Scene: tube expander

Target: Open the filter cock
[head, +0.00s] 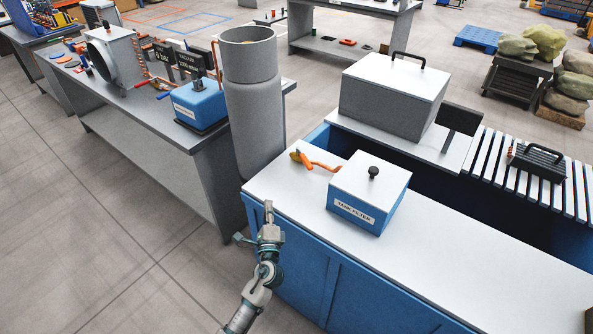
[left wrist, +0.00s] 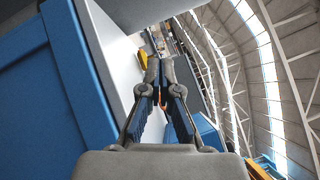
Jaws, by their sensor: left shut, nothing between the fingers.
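The tank filter (head: 355,208) is a blue box with a white lid and a black knob, on the white top of a blue cabinet. Its cock, an orange-yellow handle (head: 300,158) on an orange pipe, is on the box's far left side. My left gripper (head: 268,206) is at the cabinet's left front edge, nearer to me than the cock and apart from it. In the left wrist view, its fingers (left wrist: 160,66) are shut with nothing between them. A small yellow-orange piece (left wrist: 143,60) shows just beyond the fingertips, partly hidden. My right gripper is not in view.
A grey cylinder (head: 257,120) stands at the cabinet's far left corner. A grey bench (head: 150,115) with a blue box (head: 199,104) lies left. A large grey lidded box (head: 393,95) stands behind the filter. The white top (head: 490,265) right of the filter is clear.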

